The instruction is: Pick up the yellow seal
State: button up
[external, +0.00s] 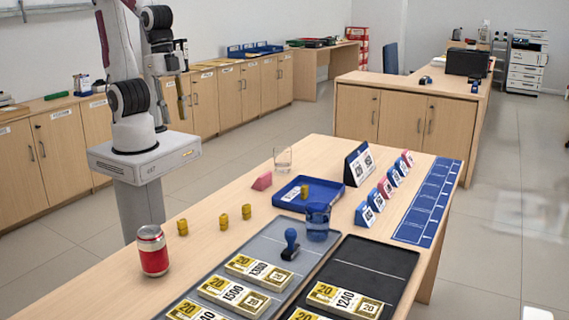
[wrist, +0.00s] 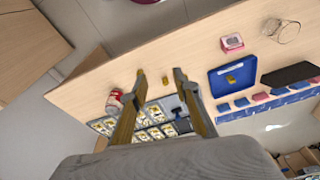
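Small yellow seals stand on the wooden counter: one on the left (external: 182,227), one in the middle (external: 224,222) and one on the right (external: 246,211). Another small yellow piece (external: 304,192) sits in the blue tray (external: 330,190); it also shows in the wrist view (wrist: 231,79). My gripper (external: 172,106) is high above and behind the counter, apart from the seals. In the wrist view my gripper (wrist: 160,74) is open and empty, with one yellow seal (wrist: 165,81) seen far off between its fingers. The fingers may hide other seals.
A red can (external: 152,250) stands left of the seals. A pink block (external: 262,181), a clear glass (external: 283,159) and a blue cup (external: 317,222) stand nearby.

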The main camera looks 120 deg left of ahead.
jog(key=w+d+f+m+g, duration=0.3)
jog(key=w+d+f+m, duration=0.25)
jog(key=f, duration=0.35)
jog(key=m, duration=0.9)
send_over(182, 221)
jog(key=shift+y, duration=0.3)
jog(key=f, duration=0.6)
jog(key=s+f, duration=0.1)
jog(key=f, duration=0.2)
jog(key=shift+a+f, duration=0.15)
jog(key=shift+f, duration=0.2)
jog(key=shift+w+m+t, duration=0.3)
jog(key=shift+w+m, duration=0.05)
jog(key=shift+m, duration=0.2)
jog(key=shift+w+d+m, duration=0.2)
jog(key=shift+d+m, duration=0.05)
jog(key=shift+m, duration=0.45)
jog(key=shift+f, duration=1.25)
jog(key=shift+f, duration=0.1)
